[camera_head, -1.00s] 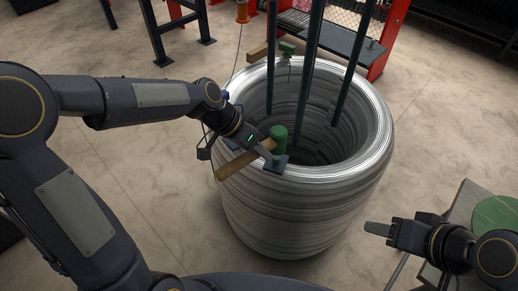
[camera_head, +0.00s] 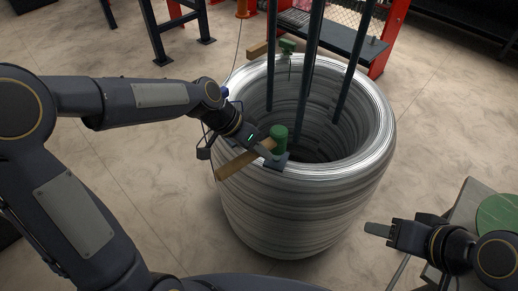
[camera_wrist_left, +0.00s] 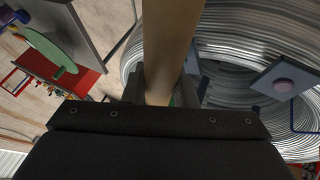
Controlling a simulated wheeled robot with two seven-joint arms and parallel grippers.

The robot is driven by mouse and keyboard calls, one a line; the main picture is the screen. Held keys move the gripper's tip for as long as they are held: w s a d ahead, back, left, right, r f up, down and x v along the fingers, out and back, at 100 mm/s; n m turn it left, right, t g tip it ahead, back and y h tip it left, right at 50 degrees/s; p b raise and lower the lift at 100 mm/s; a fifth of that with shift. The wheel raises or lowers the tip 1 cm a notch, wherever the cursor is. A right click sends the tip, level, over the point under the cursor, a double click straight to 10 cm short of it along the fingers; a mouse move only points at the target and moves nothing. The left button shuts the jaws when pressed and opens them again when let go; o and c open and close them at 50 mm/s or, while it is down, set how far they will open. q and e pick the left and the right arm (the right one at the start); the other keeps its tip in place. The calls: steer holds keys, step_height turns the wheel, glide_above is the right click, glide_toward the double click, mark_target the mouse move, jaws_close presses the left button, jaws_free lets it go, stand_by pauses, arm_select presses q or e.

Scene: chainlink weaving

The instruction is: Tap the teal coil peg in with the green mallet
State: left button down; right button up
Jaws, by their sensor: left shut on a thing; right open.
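The mallet's upright green head (camera_head: 279,137) is at the near rim of the wire coil (camera_head: 300,215). Its wooden handle (camera_head: 236,164) slants down to the left and also shows in the left wrist view (camera_wrist_left: 168,40). My left gripper (camera_head: 264,148) is shut on this handle. A small dark blue-grey plate (camera_head: 277,163) lies at the rim below the head; I cannot tell whether they touch. I cannot clearly make out a teal peg. My right gripper (camera_head: 378,229) is open and empty, right of the coil.
Dark upright posts (camera_head: 310,75) stand inside the coil. A red-framed rack (camera_head: 375,60) stands behind. A table with a green disc (camera_head: 497,215) is at right.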

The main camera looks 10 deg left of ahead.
arm_select(q)
steer(key=shift+r, duration=0.15)
step_height(320, 180, up, 5)
steer(key=p, duration=0.3)
stand_by(0.3)
stand_by(0.4)
